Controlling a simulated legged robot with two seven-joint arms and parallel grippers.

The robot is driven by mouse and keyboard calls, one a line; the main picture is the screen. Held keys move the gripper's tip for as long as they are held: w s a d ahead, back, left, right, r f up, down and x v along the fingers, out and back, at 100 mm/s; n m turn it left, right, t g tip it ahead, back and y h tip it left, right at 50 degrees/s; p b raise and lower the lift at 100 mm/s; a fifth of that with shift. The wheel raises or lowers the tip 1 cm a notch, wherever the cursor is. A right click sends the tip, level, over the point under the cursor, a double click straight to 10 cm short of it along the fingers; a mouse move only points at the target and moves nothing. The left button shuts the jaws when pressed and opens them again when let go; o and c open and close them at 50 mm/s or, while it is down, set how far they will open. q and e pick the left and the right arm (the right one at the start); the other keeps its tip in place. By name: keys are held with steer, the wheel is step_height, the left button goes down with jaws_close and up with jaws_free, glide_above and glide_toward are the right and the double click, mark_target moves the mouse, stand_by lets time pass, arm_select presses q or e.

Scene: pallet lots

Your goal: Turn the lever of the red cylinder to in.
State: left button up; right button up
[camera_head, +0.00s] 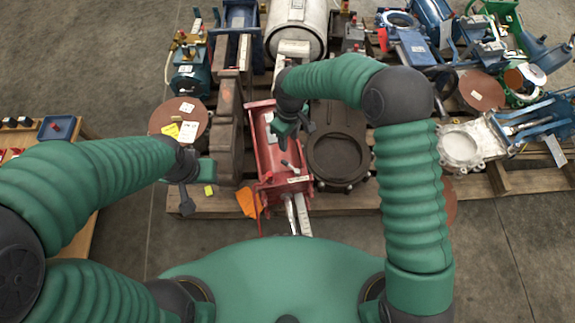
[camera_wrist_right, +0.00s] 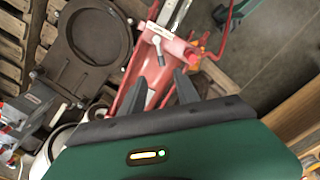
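The red cylinder (camera_head: 268,145) lies lengthwise on the pallet in the middle of the head view, its near end towards me. It also shows in the wrist view (camera_wrist_right: 140,82). Its small lever (camera_head: 290,167) sticks up near that near end; in the wrist view the lever (camera_wrist_right: 160,50) has a pale stem. My right gripper (camera_head: 296,130) is above the cylinder, just beyond the lever. In the wrist view its two dark fingers (camera_wrist_right: 194,70) are apart with nothing between them, beside the lever. My left gripper (camera_head: 188,200) hangs left of the cylinder, away from it; its finger gap is unclear.
A dark round-opening casting (camera_head: 338,150) lies right of the cylinder. A rusty block (camera_head: 229,130) stands to its left. An orange tag (camera_head: 248,203) hangs at the near end. A silver tank (camera_head: 296,25) and blue valves lie behind. Concrete floor is clear in front.

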mark_target(287, 163)
steer(key=f+b, duration=0.1)
steer(key=f, duration=0.3)
steer(key=f+b, duration=0.2)
steer(key=f, duration=0.3)
steer(key=f+b, duration=0.2)
steer(key=f, duration=0.3)
steer(key=shift+s+a+f, duration=0.15)
steer(key=shift+a, duration=0.1)
steer(key=shift+d+f, duration=0.1)
steer(key=shift+f, duration=0.25)
steer(key=c, duration=0.4)
jaws_close()
